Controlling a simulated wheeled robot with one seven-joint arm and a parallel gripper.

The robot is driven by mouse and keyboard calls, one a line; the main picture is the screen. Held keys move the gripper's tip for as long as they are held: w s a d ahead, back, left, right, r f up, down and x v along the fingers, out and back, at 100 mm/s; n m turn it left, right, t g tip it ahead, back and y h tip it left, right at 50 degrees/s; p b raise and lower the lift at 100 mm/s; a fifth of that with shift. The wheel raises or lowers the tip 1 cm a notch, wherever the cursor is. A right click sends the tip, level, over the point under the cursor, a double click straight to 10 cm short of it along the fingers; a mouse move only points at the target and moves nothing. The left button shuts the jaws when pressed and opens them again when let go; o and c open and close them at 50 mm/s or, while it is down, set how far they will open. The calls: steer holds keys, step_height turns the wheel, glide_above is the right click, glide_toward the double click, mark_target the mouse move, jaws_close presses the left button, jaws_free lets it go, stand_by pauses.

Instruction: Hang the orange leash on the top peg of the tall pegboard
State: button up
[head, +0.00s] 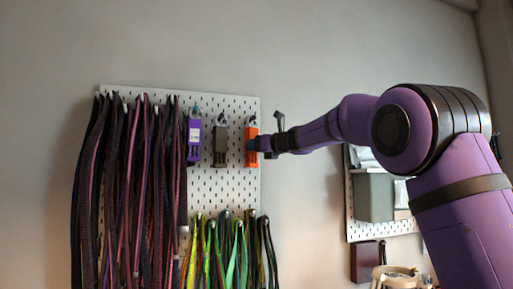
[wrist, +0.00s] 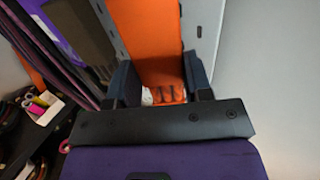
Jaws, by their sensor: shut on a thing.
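The orange leash (head: 251,132) is a boxy orange unit at the upper right part of the tall pegboard (head: 237,184), in a row with a purple and a grey-brown unit. It seems to be at a peg there, but I cannot tell whether it bears on the peg. My gripper (head: 258,145) reaches in from the right and is shut on its lower part. In the wrist view the orange leash (wrist: 148,35) fills the space between the two dark fingers of my gripper (wrist: 160,78). Its far end runs out of that view.
A purple unit (head: 194,141) and a grey-brown unit (head: 220,147) hang just left of it. Dark straps (head: 130,190) cover the board's left side, and green and yellow straps (head: 225,250) hang below. A second pegboard (head: 361,228) stands right, behind my arm. Bare wall lies between the boards.

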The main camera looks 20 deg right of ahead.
steer(key=o, duration=1.1)
steer(key=v, duration=1.1)
steer(key=s+a+f+n+g+h, duration=0.15)
steer(key=s+f+n+g, duration=0.25)
steer(key=s+f+n, duration=0.65)
steer(key=s+a+f+n+g+h, duration=0.1)
steer(key=s+a+f+n+g, duration=0.2)
steer(key=s+f+n, duration=0.75)
steer(key=s+d+f+n+g+h, duration=0.1)
steer(key=s+f+n+h, duration=0.1)
steer(key=s, duration=0.5)
steer(key=s+d+f+n+g+h, duration=0.1)
steer(key=s+d+f+n+h, duration=0.1)
steer(key=s+f+n, duration=0.2)
steer(key=s+d+f+n+g+h, duration=0.1)
steer(key=s+f, duration=0.4)
steer(key=s, duration=0.5)
steer(key=shift+s+d+f+n+h, duration=0.1)
steer(key=shift+d+f+n+h, duration=0.1)
steer(key=shift+n+h, duration=0.25)
steer(key=shift+s+d+f+n+h, duration=0.15)
steer(key=shift+n+h, duration=0.15)
steer(key=shift+n, duration=0.25)
